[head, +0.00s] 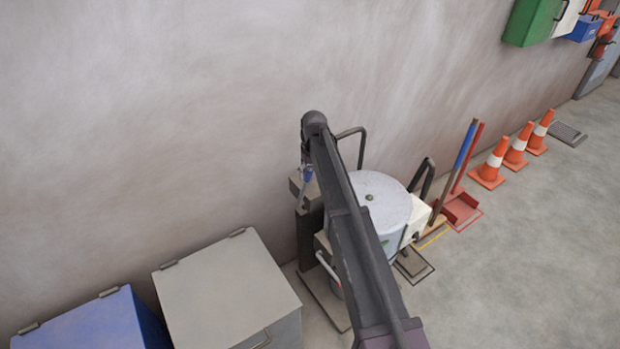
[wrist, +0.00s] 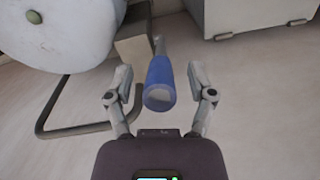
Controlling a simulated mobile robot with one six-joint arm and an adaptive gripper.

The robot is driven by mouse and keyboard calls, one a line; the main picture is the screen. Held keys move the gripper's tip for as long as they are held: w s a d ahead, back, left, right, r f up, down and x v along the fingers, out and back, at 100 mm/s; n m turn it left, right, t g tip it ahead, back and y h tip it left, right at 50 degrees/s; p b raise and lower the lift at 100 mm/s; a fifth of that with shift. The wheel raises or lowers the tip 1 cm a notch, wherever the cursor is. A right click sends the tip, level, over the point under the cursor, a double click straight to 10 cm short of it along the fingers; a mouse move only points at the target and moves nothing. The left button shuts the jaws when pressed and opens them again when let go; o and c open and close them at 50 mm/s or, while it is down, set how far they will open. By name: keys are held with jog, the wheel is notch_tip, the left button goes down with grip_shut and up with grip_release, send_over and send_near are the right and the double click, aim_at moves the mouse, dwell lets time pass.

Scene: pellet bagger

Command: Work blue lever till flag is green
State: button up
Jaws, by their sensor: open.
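The blue lever (wrist: 160,82) shows in the wrist view as a blue grip on a grey rod. Its end points toward the camera. My gripper (wrist: 162,92) is open, with one finger on each side of the blue grip and a visible gap to both. In the head view a small part of the blue lever (head: 307,174) shows left of my arm, beside the pale drum (head: 385,200) of the bagger. My arm covers much of the machine there. I cannot make out the flag or its colour in either view.
A grey bin (head: 225,285) and a blue bin (head: 95,325) stand left of the machine. A bent dark tube (wrist: 62,132) runs near the lever. A broom, a red dustpan (head: 462,210) and orange cones (head: 492,163) stand to the right. The wall is close behind.

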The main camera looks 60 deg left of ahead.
jog(key=shift+f, duration=0.25)
grip_shut()
jog(key=shift+d, duration=0.1)
